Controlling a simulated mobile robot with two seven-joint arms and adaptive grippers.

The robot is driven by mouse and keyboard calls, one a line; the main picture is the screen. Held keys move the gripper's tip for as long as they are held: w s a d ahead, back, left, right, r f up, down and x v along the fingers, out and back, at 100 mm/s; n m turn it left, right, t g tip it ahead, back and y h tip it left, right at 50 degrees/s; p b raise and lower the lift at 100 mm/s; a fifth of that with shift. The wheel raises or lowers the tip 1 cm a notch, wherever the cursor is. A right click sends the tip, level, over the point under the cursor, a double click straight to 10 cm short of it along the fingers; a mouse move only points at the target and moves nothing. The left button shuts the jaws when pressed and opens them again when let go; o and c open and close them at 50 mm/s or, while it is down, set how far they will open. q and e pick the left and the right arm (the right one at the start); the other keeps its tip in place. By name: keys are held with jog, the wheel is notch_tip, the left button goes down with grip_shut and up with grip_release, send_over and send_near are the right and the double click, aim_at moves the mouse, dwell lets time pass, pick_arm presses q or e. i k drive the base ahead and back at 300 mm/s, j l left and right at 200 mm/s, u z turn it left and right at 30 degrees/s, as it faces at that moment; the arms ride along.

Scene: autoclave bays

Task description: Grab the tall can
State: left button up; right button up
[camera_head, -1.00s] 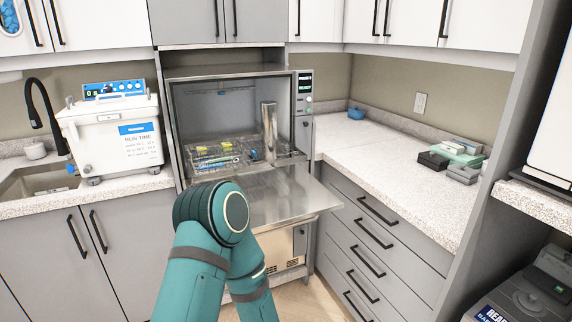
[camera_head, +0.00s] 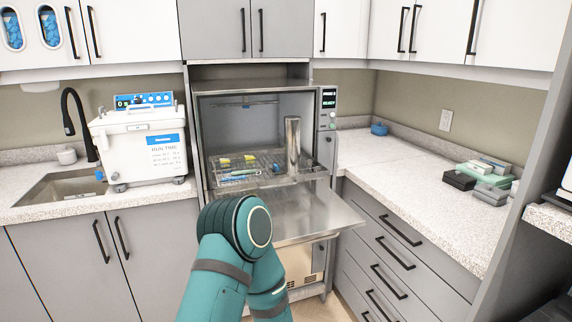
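A tall, shiny metal can (camera_head: 293,146) stands upright inside the open autoclave, near the right side of its chamber. It stands on or beside a wire rack (camera_head: 220,163) that holds yellow, blue and green items. The autoclave door (camera_head: 300,212) is folded down flat in front of the chamber. My teal arm rises from the bottom of the view, in front of the door's left part. No gripper fingers show, and neither gripper is in view.
A white bath unit (camera_head: 140,150) stands on the left counter beside a sink (camera_head: 60,187). The right counter (camera_head: 385,165) is mostly clear, with a blue bowl (camera_head: 379,129) at the back and dark and green boxes (camera_head: 484,180) farther right. Drawers (camera_head: 395,240) stand below.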

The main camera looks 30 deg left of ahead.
aim_at(292, 123)
jog(key=i+j, duration=0.1)
jog(key=j, duration=0.75)
jog(key=i+j, duration=0.1)
jog(key=j, duration=0.8)
